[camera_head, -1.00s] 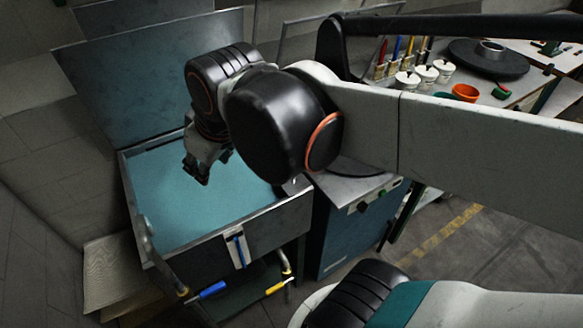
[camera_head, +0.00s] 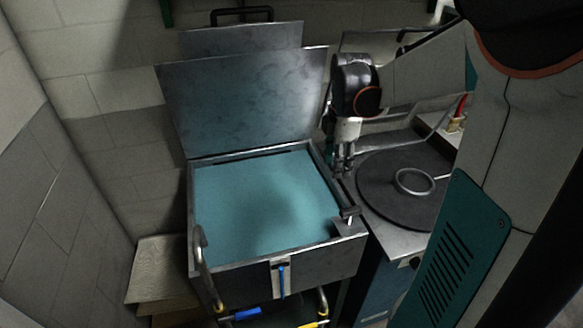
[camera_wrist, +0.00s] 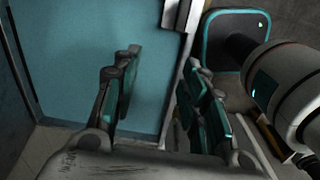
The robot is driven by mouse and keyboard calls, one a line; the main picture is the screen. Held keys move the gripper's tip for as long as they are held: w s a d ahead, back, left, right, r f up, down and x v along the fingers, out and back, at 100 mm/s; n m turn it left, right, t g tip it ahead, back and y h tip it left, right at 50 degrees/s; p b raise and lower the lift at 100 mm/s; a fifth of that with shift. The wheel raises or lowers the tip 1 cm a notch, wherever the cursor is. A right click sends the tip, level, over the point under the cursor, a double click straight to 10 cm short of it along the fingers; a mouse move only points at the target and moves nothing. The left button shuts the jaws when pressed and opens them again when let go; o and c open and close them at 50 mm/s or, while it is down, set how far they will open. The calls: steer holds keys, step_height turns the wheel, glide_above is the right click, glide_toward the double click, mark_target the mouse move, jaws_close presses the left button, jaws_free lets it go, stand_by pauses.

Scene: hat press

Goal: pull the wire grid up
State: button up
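The tank (camera_head: 318,258) stands open, filled with a flat teal surface (camera_head: 262,205) that looks like liquid. I cannot make out a wire grid in either view; I cannot tell whether it lies under the teal. My gripper (camera_head: 346,168) points down near the tank's right rim, beside the round dark plate. In the wrist view my gripper (camera_wrist: 163,60) has its fingers apart, with nothing between them in grasp. The teal surface fills the wrist view's left and middle (camera_wrist: 70,60).
The raised metal lid (camera_head: 245,100) stands behind the tank. A dark round plate with a ring (camera_head: 415,181) lies on the bench at right. A blue-handled lever (camera_head: 281,280) is on the tank front. Bent metal pipes flank it. Boards (camera_head: 158,270) lean at left.

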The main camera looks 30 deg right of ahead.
glide_above(351, 209)
step_height(351, 209, down, 5)
steer(key=b, duration=0.1)
steer(key=shift+n, duration=0.4)
step_height(351, 209, down, 13)
steer(key=b, duration=0.5)
steer(key=shift+f, duration=0.15)
jaws_close()
